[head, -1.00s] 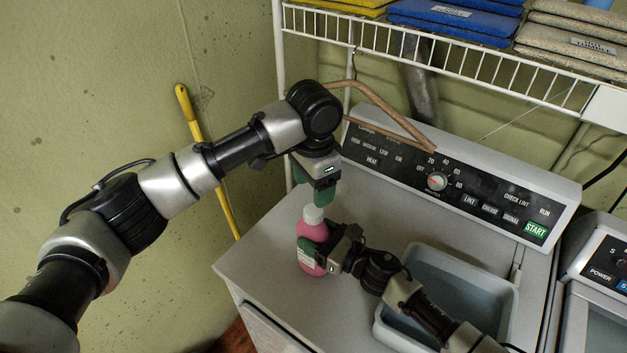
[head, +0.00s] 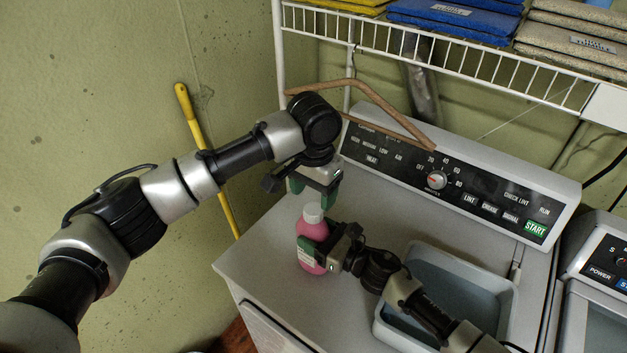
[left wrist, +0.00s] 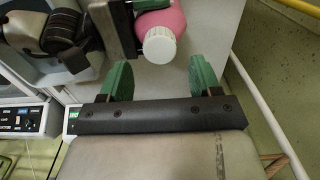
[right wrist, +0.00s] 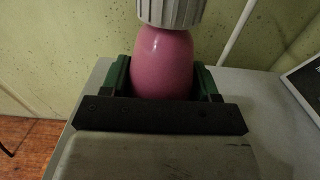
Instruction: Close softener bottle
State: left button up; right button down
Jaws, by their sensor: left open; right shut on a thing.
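The pink softener bottle (head: 313,238) stands upright on the left part of the machine's top. Its white cap (head: 313,213) sits on the neck. The cap also shows in the left wrist view (left wrist: 159,45) and in the right wrist view (right wrist: 171,10). My right gripper (head: 318,248) is shut on the bottle's body from the right, with green fingers on both sides of the pink body (right wrist: 162,65). My left gripper (head: 313,196) is open and empty just above the cap, pointing down. In the left wrist view its green fingers are spread, with the cap beyond them.
A grey-blue basin (head: 455,283) is on the machine top at the right, under my right arm. The control panel (head: 450,185) rises behind. A wire shelf (head: 450,52) with folded cloths hangs above. A yellow pole (head: 207,160) leans on the wall at the left.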

aim_at(313, 208)
pick_arm(q)
jog(key=shift+f, duration=2.6)
jog(key=shift+c, duration=0.4)
jog(key=c, duration=0.8)
jog(key=o, duration=1.1)
jog(key=shift+c, duration=0.2)
notch_tip(313, 208, up, 12)
